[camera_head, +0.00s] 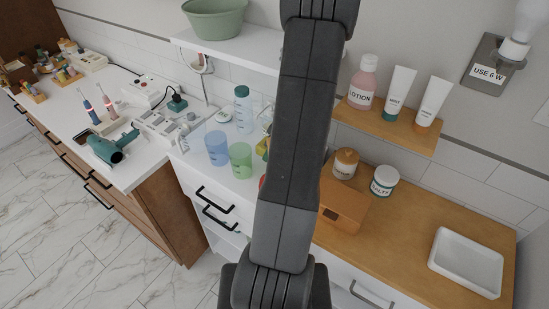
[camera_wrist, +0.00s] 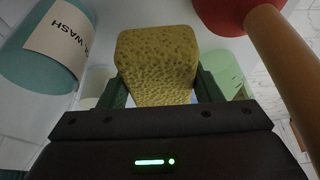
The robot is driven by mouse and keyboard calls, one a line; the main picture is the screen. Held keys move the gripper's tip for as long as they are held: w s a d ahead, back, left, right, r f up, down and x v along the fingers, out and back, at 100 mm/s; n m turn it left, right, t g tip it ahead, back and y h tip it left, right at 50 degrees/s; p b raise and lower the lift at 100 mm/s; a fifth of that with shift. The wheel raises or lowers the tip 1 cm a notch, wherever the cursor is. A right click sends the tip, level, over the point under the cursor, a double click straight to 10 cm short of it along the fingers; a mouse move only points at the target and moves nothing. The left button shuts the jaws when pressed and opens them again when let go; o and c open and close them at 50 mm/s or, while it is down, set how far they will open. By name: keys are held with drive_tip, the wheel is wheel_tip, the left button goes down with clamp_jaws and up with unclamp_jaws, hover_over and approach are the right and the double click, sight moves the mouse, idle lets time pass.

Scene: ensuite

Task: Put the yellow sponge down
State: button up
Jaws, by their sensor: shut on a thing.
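The yellow sponge (camera_wrist: 158,60) is between the two dark fingers of my gripper (camera_wrist: 160,88) in the wrist view. The gripper is shut on it, and its porous face fills the space between the fingers. In the head view my own arm hides the gripper and most of the sponge; a small yellow patch of it (camera_head: 262,147) shows at the arm's left edge. I cannot tell whether the sponge touches the surface below.
Close around the sponge are a labelled wash bottle (camera_wrist: 48,45), a red object with a wooden handle (camera_wrist: 285,60) and a green cup (camera_wrist: 226,72). A blue cup (camera_head: 216,148) stands left. A wooden box (camera_head: 342,205) and white tray (camera_head: 467,262) are right, with bare wood between.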

drive_tip(key=shift+f+b, duration=2.25)
drive_tip(key=shift+b, duration=0.7)
drive_tip(key=shift+r, duration=0.15)
drive_tip(key=o, duration=1)
drive_tip(key=shift+f, duration=0.2)
